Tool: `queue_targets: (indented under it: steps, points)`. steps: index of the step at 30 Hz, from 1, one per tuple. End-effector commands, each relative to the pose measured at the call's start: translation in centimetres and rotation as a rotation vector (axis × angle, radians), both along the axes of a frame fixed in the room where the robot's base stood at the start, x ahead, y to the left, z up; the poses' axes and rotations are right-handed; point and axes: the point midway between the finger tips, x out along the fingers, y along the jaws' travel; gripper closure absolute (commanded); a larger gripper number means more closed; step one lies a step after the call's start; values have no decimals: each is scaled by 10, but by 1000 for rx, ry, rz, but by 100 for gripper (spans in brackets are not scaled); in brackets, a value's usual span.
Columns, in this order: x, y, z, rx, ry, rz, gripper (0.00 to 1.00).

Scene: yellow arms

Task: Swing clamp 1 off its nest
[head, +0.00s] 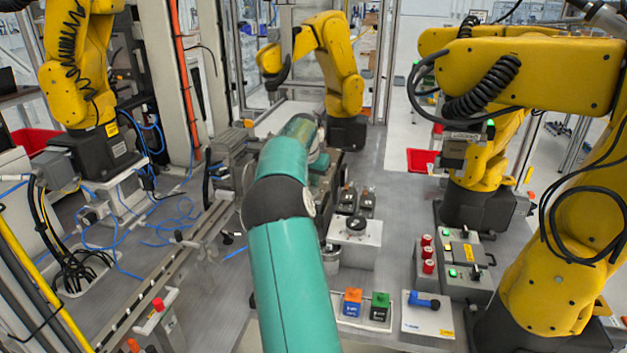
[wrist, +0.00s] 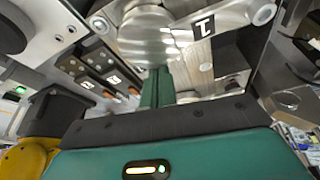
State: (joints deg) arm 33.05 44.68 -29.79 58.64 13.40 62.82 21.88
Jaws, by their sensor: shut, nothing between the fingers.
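In the wrist view a black tag marked 1 (wrist: 203,27) sits on a bright metal plate, beside a round metal disc (wrist: 145,28). I cannot clearly pick out the arm of clamp 1 there. My gripper (wrist: 163,76) shows as narrow green fingers, closed together and empty, reaching toward the plate below the disc. I cannot tell if they touch anything. In the head view my teal arm crosses the middle and its far end does not show the fingers. A pale block with a dark round top part (head: 356,223) stands right of my arm.
Two dark plates with number tags (wrist: 100,80) lie left of the fingers in the wrist view. Yellow robot arms (head: 560,75) surround the table.

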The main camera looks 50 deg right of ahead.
Motion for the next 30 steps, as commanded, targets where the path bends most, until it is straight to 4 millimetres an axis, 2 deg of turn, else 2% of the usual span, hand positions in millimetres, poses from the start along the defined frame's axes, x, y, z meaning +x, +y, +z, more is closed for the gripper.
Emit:
queue_targets:
  steps: [17, 30]
  points:
    - [-7, 10, 0, 1, 0, -122, 100]
    - [-22, 45, 0, 0, 1, -490, 100]
